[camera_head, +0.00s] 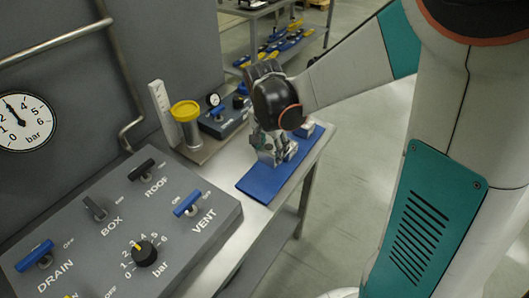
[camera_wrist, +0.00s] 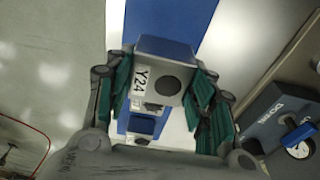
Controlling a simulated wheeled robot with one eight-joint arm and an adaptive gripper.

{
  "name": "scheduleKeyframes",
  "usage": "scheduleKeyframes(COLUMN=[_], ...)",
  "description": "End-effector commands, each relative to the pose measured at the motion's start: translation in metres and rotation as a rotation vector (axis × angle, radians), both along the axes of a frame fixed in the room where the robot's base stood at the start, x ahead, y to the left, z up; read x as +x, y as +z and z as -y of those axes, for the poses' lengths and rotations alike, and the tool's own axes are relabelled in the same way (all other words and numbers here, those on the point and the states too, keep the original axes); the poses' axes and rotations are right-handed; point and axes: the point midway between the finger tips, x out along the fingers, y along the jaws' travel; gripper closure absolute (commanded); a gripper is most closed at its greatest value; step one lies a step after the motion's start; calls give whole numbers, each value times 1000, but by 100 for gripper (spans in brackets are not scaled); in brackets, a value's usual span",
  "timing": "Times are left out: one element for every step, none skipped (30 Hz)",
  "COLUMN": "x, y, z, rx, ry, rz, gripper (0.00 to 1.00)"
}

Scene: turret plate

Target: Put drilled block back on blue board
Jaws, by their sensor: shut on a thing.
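The drilled block is a grey block (camera_wrist: 158,72) with a dark round hole and a "Y24" label. In the wrist view it sits between the green-padded fingers of my gripper (camera_wrist: 162,88), which is shut on it. In the head view my gripper (camera_head: 273,150) points down over the blue board (camera_head: 262,186), and the block is mostly hidden by the fingers. The blue board also shows behind the block in the wrist view (camera_wrist: 190,14). I cannot tell whether the block touches the board or hangs just above it.
A small pale block with blue (camera_head: 307,129) is at the board's far end, close to my gripper. A grey control panel (camera_head: 120,225) with switches stands at the near left. A yellow-lidded jar (camera_head: 187,122) and a gauge unit (camera_head: 222,117) stand behind. Open floor lies right of the bench.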

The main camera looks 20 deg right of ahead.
Motion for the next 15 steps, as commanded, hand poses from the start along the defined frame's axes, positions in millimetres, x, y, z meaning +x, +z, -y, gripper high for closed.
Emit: scheduleKeyframes(x=[0,0,0,0,0,0,0,1,0,0,0,1,1,0,0], y=[-5,-7,-8,-9,-11,-13,-16,-19,-25,-29,-34,-40,-45,-48,-51], z=[0,0,0,0,0,0,0,0,0,0,0,0,0,0,0], rx=[0,0,0,0,0,0,0,0,0,0,0,0,0,0,0], ry=[0,0,0,0,0,0,0,0,0,0,0,0,0,0,0], rz=[0,0,0,0,0,0,0,0,0,0,0,0,0,0,0], gripper=[93,93,93,93,93,93,93,93,93,93,93,93,93,93,93])
